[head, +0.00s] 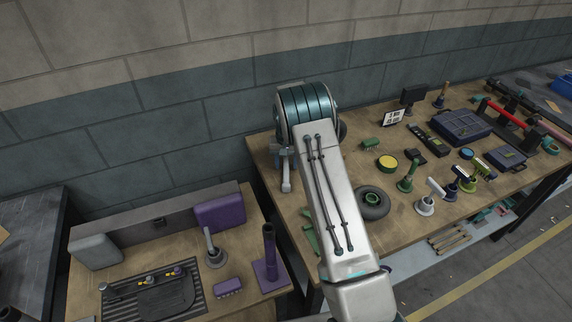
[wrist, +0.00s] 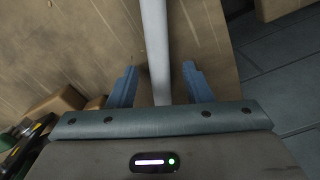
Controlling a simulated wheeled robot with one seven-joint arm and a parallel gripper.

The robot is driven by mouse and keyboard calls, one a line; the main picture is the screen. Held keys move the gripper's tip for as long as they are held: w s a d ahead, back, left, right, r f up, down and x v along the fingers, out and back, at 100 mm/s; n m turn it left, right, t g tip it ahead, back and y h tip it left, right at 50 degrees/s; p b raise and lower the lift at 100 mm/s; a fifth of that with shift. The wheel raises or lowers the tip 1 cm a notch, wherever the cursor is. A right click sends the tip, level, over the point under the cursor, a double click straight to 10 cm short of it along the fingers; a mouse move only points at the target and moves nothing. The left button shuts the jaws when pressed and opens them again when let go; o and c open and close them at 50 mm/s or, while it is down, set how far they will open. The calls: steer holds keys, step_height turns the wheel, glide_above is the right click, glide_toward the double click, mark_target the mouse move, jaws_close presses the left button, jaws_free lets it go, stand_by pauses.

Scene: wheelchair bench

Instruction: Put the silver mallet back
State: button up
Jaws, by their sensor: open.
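My gripper (wrist: 160,67) is open in the wrist view, with one blue finger on each side of a pale grey bar (wrist: 154,35). The bar passes between the fingers with a gap on both sides. It looks like a handle, but its head is out of view, so I cannot tell if it is the silver mallet. In the head view a pale upright piece (head: 287,186) shows at the bench's left end beside my arm; my arm hides most of my gripper there. A mallet with a pale silver head (head: 435,187) stands in a round holder on the right bench.
The long wooden bench (head: 290,205) also bears a black tyre-like ring (head: 372,203), a green tool (head: 408,178), other mallets in holders (head: 461,176) and a blue-grey case (head: 461,125). A lower bench (head: 90,275) at left has purple items. A block wall stands behind.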

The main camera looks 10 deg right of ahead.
step_height(320, 180, up, 13)
steer(key=b, duration=0.2)
steer(key=s+r+t, duration=0.1)
steer(key=s+r, duration=1.3)
steer(key=s, duration=0.4)
steer(key=s+f+n+t, duration=0.1)
steer(key=s+n+t, duration=0.1)
steer(key=s, duration=2)
steer(key=shift+f, duration=0.4)
